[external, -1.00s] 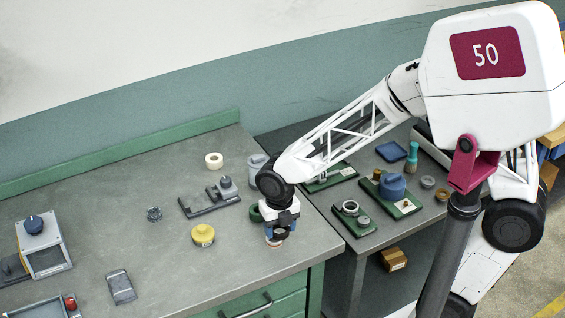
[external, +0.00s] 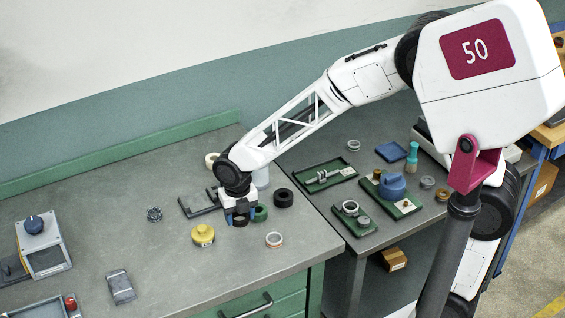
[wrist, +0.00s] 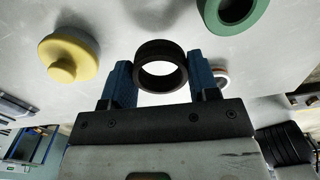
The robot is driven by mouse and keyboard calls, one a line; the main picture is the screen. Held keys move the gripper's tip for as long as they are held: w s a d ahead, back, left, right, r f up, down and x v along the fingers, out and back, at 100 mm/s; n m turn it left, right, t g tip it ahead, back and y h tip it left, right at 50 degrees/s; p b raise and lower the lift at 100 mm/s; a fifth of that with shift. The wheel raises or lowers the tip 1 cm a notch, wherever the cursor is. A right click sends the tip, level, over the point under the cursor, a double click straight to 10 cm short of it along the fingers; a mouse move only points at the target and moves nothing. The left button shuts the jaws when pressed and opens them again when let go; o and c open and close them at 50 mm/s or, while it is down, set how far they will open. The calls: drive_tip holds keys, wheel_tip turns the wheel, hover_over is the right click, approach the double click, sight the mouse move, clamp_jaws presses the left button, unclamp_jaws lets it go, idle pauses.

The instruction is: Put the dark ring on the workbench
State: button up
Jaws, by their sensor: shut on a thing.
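A dark ring (wrist: 160,50) sits between the two blue fingers of my gripper (wrist: 161,78) in the wrist view. My gripper is shut on it. In the external view, my gripper (external: 240,212) points down over the grey workbench (external: 150,265), with the dark ring (external: 240,221) low between its fingers. I cannot tell whether the ring touches the bench. A green ring (external: 260,213) lies just to its right. Another black ring (external: 283,198) lies farther right on the bench.
A yellow knobbed part (external: 203,235) stands to the left of the gripper. A light metal ring (external: 274,240) lies near the front edge. The front left middle of the bench is fairly clear.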

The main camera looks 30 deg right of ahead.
sight(234, 228)
drive_tip(key=shift+w+a+f, duration=0.1)
drive_tip(key=shift+w+a, duration=0.2)
drive_tip(key=shift+w, duration=0.2)
drive_tip(key=shift+w+a, duration=0.3)
drive_tip(key=shift+w, duration=0.2)
drive_tip(key=shift+f, duration=1.75)
drive_tip(key=shift+f, duration=0.1)
drive_tip(key=o, duration=1)
wheel_tip(234, 228, up, 12)
drive_tip(key=shift+r, duration=0.1)
